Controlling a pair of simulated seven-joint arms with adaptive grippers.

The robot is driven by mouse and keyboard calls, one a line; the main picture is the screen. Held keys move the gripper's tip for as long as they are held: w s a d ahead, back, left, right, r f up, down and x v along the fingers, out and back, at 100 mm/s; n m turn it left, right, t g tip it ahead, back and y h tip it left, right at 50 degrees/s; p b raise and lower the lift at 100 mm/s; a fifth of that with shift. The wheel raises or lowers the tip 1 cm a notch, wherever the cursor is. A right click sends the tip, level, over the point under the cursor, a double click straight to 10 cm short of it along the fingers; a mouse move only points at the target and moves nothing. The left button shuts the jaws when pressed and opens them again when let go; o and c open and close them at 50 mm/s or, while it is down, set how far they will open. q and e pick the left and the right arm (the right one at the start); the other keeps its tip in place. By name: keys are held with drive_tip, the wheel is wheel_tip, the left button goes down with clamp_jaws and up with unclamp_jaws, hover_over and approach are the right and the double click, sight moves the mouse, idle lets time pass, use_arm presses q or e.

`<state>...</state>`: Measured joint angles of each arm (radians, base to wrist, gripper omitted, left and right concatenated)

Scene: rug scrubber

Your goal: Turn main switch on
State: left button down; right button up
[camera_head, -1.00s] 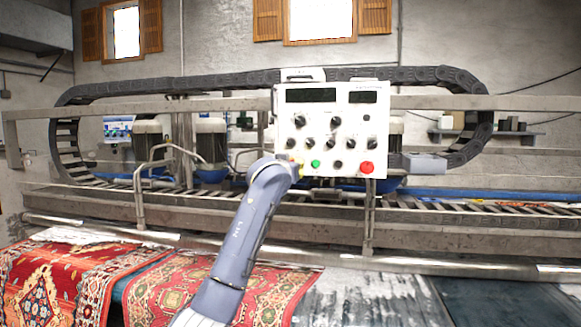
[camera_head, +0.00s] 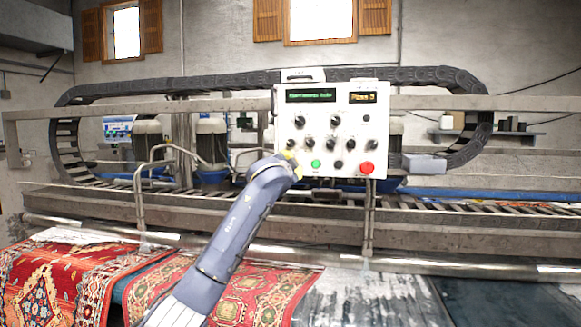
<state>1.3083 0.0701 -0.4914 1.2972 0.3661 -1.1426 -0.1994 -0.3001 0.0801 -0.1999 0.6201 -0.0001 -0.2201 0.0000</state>
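The white control panel (camera_head: 350,130) stands at the centre, with black knobs, a green button (camera_head: 316,164) and a red button (camera_head: 367,168). Its left display (camera_head: 311,96) shows green text and its right display (camera_head: 363,98) shows orange text. A yellow patch (camera_head: 291,157) shows at the panel's lower left, around the end of my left arm. It looks like the main switch's plate, mostly covered by the arm; the switch handle is hidden. My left gripper is hidden behind its own arm, at the panel's lower left. My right gripper is not in view.
Metal rails (camera_head: 470,264) run across in front of the panel. Patterned red rugs (camera_head: 60,280) lie at the lower left. Light and dark wet surfaces lie at the lower right. A shelf (camera_head: 500,132) with small items is on the back wall.

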use_arm(q)
drive_tip(key=m, duration=0.4)
drive_tip(key=shift+f+m, duration=0.2)
drive_tip(key=shift+m, duration=0.1)
idle(0.4)
drive_tip(key=shift+a, duration=0.1)
drive_tip(key=c, duration=1.5)
unclamp_jaws()
drive_tip(key=o, duration=0.4)
drive_tip(key=shift+r, duration=0.15)
drive_tip(key=shift+s+a, duration=0.25)
drive_tip(key=shift+s, duration=1.7)
drive_tip(key=shift+s+a, duration=0.2)
drive_tip(key=shift+s, duration=1.8)
drive_tip(key=shift+s+a, duration=0.25)
drive_tip(key=shift+s, duration=1.7)
